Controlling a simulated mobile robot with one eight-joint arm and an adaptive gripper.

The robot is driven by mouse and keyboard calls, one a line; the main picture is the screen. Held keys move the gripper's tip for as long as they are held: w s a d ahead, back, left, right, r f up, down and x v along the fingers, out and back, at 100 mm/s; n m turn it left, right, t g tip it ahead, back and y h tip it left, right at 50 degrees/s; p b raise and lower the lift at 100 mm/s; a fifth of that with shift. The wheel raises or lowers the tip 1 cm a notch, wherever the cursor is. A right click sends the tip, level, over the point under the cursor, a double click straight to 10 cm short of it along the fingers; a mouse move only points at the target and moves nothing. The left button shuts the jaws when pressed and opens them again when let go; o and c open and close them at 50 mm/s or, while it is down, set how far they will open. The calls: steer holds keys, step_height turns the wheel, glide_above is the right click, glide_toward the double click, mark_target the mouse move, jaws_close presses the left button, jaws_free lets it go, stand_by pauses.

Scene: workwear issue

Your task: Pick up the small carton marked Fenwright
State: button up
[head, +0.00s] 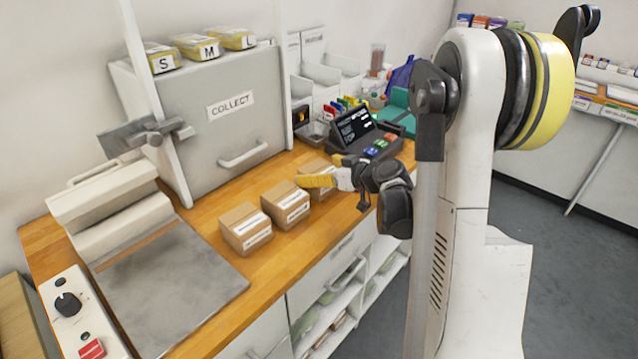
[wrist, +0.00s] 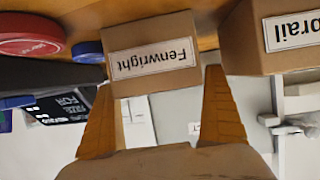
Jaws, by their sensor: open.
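The small carton marked Fenwright (wrist: 155,85) is brown cardboard with a white label, upside down in the wrist view. It stands between the two yellow fingertips of my gripper (wrist: 160,76). The gripper is open, one finger at each side of the carton's face; I cannot tell whether they touch it. In the head view this seems to be the rearmost carton (head: 313,166) in a row of three. My gripper (head: 302,181) hides part of it there.
A second carton, its label ending in "brail" (wrist: 270,45), is close beside it. The middle carton (head: 287,204) and front carton (head: 246,229) stand on the wooden counter (head: 215,222). A black terminal (head: 358,132) is behind. A grey COLLECT cabinet (head: 215,130) stands to the left.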

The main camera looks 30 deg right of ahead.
steer(key=c, duration=1.3)
steer(key=shift+c, duration=0.2)
steer(key=shift+r, duration=0.2)
